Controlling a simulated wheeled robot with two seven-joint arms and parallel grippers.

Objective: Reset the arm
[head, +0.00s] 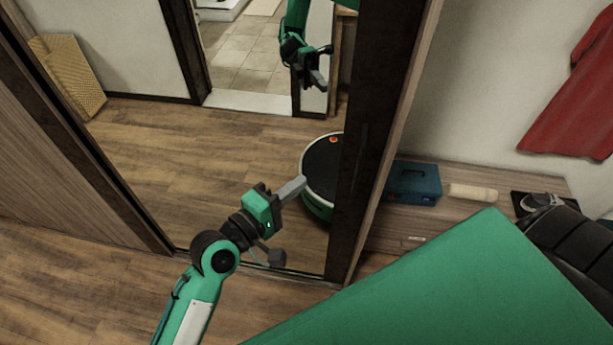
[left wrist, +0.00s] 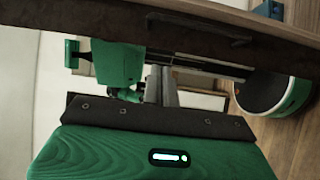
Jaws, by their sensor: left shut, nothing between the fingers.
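My left arm (head: 193,305) comes in from the bottom left of the head view and reaches up in front of a mirrored door. My left gripper (head: 296,187) is at its end, pointing up and right, with its grey fingers together and nothing between them. The closed fingers also show in the left wrist view (left wrist: 161,88). My right gripper is not in view.
The mirror (head: 240,140) reflects my arm and round base. Its dark frame (head: 367,140) stands right of my gripper. A low cabinet (head: 385,238) beyond holds a blue toolbox (head: 413,185) and a pale roll (head: 473,192). A red cloth (head: 575,100) hangs at the right.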

